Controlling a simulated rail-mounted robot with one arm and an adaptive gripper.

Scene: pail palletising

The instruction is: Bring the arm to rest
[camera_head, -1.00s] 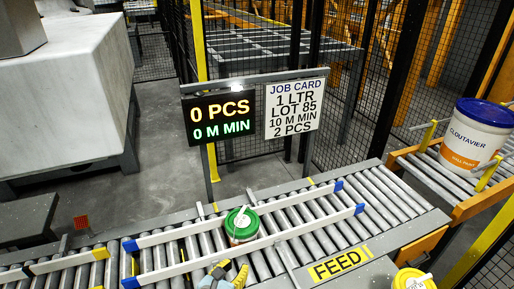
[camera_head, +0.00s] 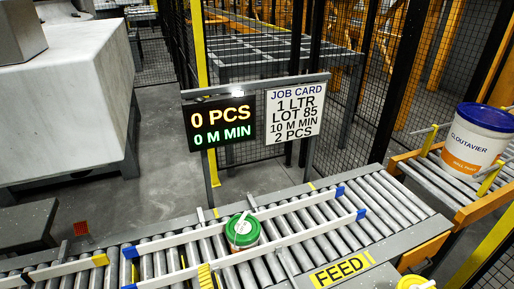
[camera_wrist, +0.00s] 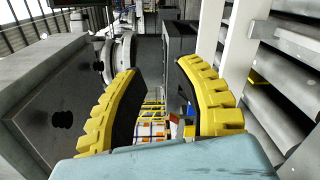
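My gripper (camera_wrist: 157,70) shows in the wrist view as two curved yellow ribbed fingers, spread apart with nothing between them. A small pail with a green lid (camera_head: 242,230) stands upright between the guide rails on the roller conveyor, a little above and right of that yellow piece. The gripper is apart from it.
The feed conveyor (camera_head: 385,205) has white guide rails with blue ends. A yellow-lidded pail (camera_head: 415,283) is cut off at lower right. A large blue-lidded pail (camera_head: 475,140) stands on another conveyor. A display (camera_head: 220,122) reads 0 PCS, beside a job card (camera_head: 294,112). Mesh fencing lies behind.

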